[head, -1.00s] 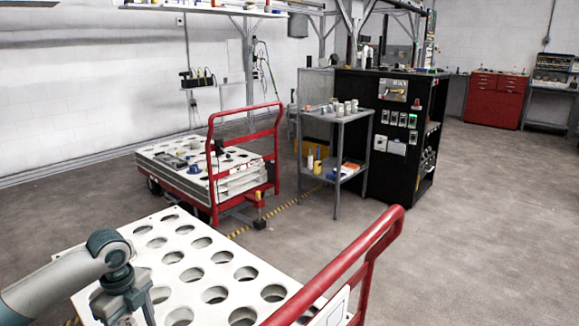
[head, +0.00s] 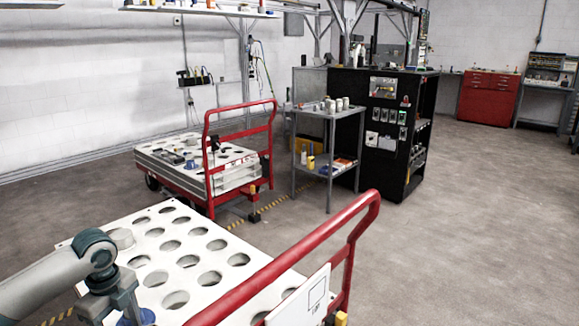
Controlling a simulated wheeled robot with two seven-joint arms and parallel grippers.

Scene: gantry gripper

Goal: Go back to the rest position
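My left arm comes in from the lower left, and its gripper (head: 116,306) hangs over the near left part of a white tray with round holes (head: 205,222). The fingertips are at or below the bottom edge of the picture, so I cannot tell whether they are open or shut. A blue-edged thing (head: 137,318) shows partly beside the gripper; I cannot tell if it is touched. My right gripper is not in view.
The near cart's red handle (head: 290,258) crosses the front right of the tray. A second red cart (head: 190,204) with stacked trays stands behind. A grey shelf trolley (head: 327,116) and a black cabinet (head: 378,160) stand beyond it. The floor at right is clear.

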